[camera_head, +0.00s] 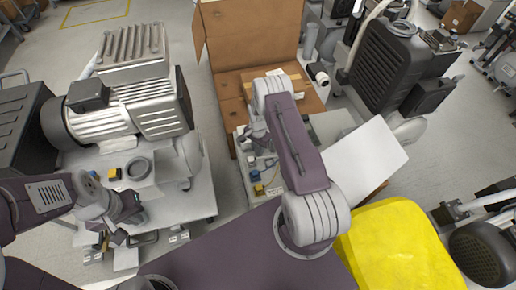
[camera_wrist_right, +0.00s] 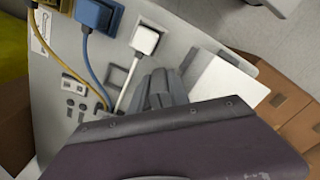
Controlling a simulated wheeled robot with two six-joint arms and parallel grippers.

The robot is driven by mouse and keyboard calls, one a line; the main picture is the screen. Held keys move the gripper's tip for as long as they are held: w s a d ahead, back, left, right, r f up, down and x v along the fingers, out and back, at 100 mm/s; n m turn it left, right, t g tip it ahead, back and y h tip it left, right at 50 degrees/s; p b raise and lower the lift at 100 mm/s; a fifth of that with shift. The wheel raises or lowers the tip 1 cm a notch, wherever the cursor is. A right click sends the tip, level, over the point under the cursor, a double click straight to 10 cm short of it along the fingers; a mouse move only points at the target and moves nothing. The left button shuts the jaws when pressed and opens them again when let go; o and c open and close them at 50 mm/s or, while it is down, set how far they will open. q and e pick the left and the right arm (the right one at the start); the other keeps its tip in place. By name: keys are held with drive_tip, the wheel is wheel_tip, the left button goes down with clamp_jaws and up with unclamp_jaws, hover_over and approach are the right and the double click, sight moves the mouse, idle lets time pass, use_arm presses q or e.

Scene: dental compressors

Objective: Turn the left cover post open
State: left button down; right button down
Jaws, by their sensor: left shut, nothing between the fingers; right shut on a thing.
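My right gripper (camera_wrist_right: 160,80) is shut in the right wrist view, its grey fingers down at a light grey panel (camera_wrist_right: 55,60). It grips a small part there, seemingly the left cover post, mostly hidden between the fingers. A white plug (camera_wrist_right: 146,40) is just beyond the fingers and a pale flat plate (camera_wrist_right: 215,85) lies to their right. My left gripper (camera_head: 122,215) is shut and empty, low over the left bench.
A blue plug (camera_wrist_right: 98,15) and a yellow cable (camera_wrist_right: 85,60) are on the panel. A compressor (camera_head: 130,110) stands at left. An open cardboard box (camera_head: 225,50) is behind. A white sheet (camera_head: 365,165) and a yellow bag (camera_head: 400,255) are right of my arm.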

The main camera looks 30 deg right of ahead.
drive_tip(key=shift+m, duration=0.5)
drive_tip(key=c, duration=1.2)
unclamp_jaws()
drive_tip(key=shift+c, duration=0.2)
